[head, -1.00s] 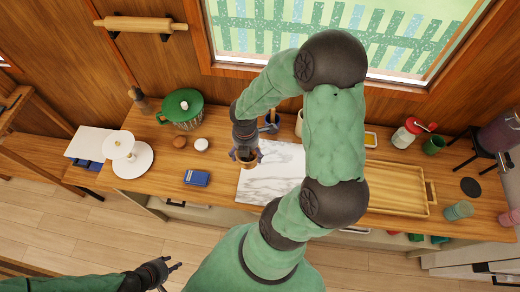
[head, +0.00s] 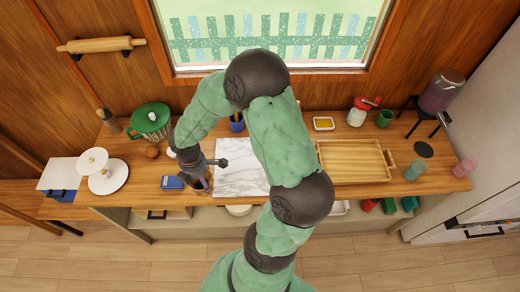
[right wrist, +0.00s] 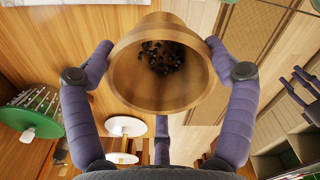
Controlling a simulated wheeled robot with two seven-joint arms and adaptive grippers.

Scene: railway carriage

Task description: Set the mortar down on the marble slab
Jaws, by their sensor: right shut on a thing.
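My right gripper (head: 204,178) is shut on the mortar (right wrist: 163,85), a wooden cup with dark bits inside. In the right wrist view the fingers close around its sides and its open mouth faces the camera. In the head view the mortar (head: 202,187) is mostly hidden by the gripper, just left of the white-grey marble slab (head: 240,180), near the counter's front edge. The slab's right part is behind my right arm; its visible part is bare. My left gripper (right wrist: 302,85) shows at the right edge of the right wrist view, fingers apart, empty.
A blue box (head: 172,182) lies close left of the gripper. A blue pot (head: 237,124) stands behind the slab. A wooden tray (head: 350,179) lies to its right.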

